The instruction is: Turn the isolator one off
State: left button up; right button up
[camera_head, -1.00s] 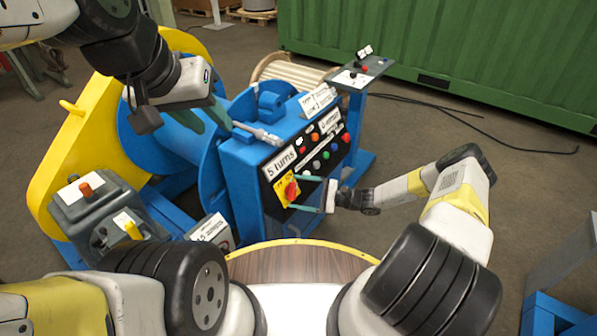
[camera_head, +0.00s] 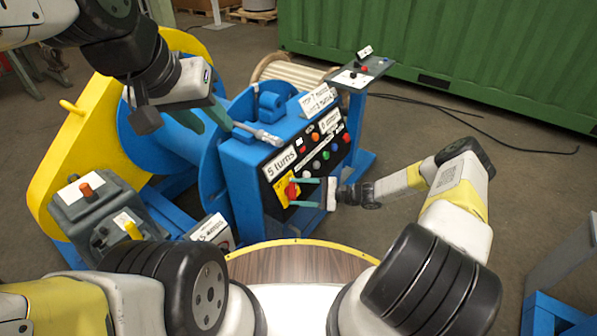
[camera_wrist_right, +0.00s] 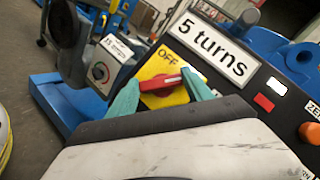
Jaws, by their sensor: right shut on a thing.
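The isolator is a red rotary handle (camera_head: 292,190) on a yellow plate on the front of the blue cabinet, below the "5 turns" label. In the right wrist view the red handle (camera_wrist_right: 161,83) lies nearly level, slightly tilted, with the word OFF above it on the yellow plate (camera_wrist_right: 168,66). My right gripper (camera_head: 301,191) is shut on the handle, one green finger at each end; they also show in the wrist view (camera_wrist_right: 160,90). My left gripper (camera_head: 211,122) is over the blue drum by the cabinet's top edge, its green fingers apart.
The blue cabinet's black panel (camera_head: 318,152) carries several coloured buttons right beside the isolator. Open floor lies to the right.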

jog(key=n+g+h, duration=0.1)
jog(key=n, duration=0.1)
jog(key=n+g, duration=0.1)
jog(key=n, duration=0.2)
jog(key=shift+w+r+g+h, duration=0.1)
jog(key=shift+r+g+h, duration=0.05)
jog(key=shift+g+h, duration=0.2)
jog(key=n+g+h, duration=0.1)
jog(key=n+h, duration=0.1)
jog(key=n, duration=0.2)
jog(key=shift+r+h, duration=0.15)
jog(key=shift+h, duration=0.2)
jog(key=n+h, duration=0.2)
jog(key=n, duration=0.1)
jog(key=shift+a+r, duration=0.1)
jog(key=shift+n+t+h, duration=0.35)
jog(key=shift+n+h, duration=0.75)
jog(key=shift+n, duration=0.4)
jog(key=o, duration=1.4)
jog(key=shift+c, duration=0.2)
